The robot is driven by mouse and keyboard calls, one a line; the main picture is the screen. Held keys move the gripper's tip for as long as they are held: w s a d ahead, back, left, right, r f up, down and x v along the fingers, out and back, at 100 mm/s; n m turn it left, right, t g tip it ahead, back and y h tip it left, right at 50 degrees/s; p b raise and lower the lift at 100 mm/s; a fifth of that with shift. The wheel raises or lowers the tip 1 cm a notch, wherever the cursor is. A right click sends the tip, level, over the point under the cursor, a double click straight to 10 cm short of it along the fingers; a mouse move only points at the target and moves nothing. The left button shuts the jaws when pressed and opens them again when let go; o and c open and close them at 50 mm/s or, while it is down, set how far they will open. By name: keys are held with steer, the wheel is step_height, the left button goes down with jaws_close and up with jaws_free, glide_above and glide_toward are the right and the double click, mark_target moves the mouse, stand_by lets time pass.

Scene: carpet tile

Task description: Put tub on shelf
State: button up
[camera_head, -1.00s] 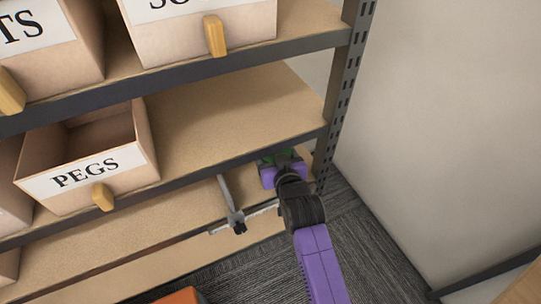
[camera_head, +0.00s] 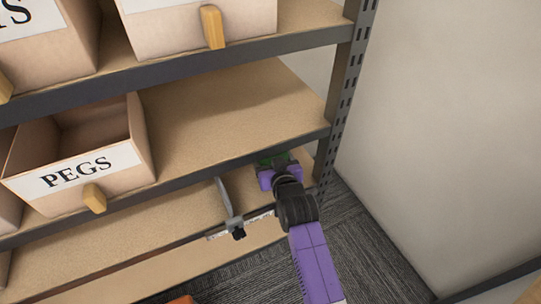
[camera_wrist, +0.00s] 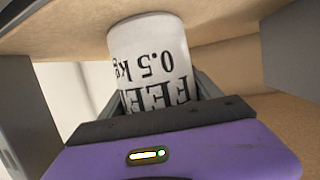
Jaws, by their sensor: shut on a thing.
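The tub (camera_wrist: 150,50) is a pale cylinder with black print reading "0.5 kg" and part of a larger word, upside down in the wrist view. My gripper (camera_wrist: 160,95) is shut on it, with a dark finger on each side. A lower shelf board (camera_head: 130,235) runs beneath. In the wrist view a tan board (camera_wrist: 235,25) lies close around the tub; I cannot tell whether they touch.
An open bin labelled PEGS (camera_head: 75,170) stands left on the middle board, with clear board to its right. A grey clamp-like tool (camera_head: 231,208) is left of my gripper. The dark slotted upright (camera_head: 340,110) and pale wall (camera_head: 440,120) are at right.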

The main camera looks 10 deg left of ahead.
steer(key=o, duration=2)
steer(key=shift+r, duration=0.15)
steer(key=p+v, duration=0.4)
steer(key=v, duration=0.8)
